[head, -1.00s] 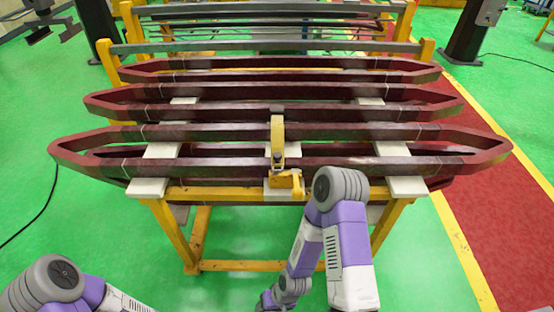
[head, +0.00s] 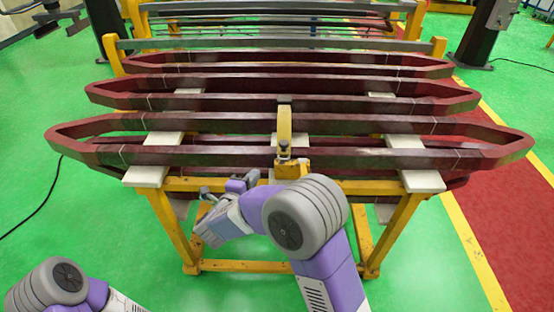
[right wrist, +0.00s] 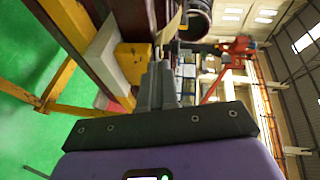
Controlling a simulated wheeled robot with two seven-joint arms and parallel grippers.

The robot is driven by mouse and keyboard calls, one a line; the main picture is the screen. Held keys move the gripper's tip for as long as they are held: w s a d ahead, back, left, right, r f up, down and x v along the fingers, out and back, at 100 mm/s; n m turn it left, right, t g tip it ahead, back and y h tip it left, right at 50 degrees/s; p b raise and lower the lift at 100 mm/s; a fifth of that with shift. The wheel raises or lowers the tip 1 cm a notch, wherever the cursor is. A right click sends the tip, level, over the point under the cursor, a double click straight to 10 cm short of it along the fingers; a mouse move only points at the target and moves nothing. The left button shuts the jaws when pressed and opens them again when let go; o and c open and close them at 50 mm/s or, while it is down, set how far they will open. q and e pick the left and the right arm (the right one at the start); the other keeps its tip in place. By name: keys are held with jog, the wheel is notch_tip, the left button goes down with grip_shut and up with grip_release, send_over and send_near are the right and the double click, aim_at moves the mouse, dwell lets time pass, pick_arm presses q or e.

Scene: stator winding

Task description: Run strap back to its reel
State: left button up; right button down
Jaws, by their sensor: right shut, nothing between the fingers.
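The yellow strap (head: 284,125) runs over the front dark red coil bars at the middle. Its lower end meets the yellow reel (head: 292,166) at the rack's front edge. My right gripper (head: 253,177) is shut and empty, just left of the reel and apart from it in the head view. In the right wrist view its closed fingers (right wrist: 157,85) point forward, with the yellow block of the reel (right wrist: 133,60) close beside their tips. A strip of strap (right wrist: 173,25) shows beyond them. My left gripper is out of view; only part of my left arm shows.
Several long dark red coils (head: 210,154) lie on white pads (head: 147,174) across a yellow rack (head: 164,215). My right forearm covers part of the rack's front. Green floor is open on the left, and a red lane (head: 500,210) runs at the right.

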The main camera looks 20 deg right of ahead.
notch_tip(320, 180, up, 3)
jog(key=s+m+g+h, duration=0.1)
jog(key=s+m, duration=0.1)
jog(key=m, duration=0.1)
jog(key=b, duration=0.2)
send_near(282, 146)
jog(key=shift+h, duration=0.3)
jog(key=x, duration=0.6)
jog(key=shift+w+d+f, duration=0.2)
jog(key=shift+w, duration=0.15)
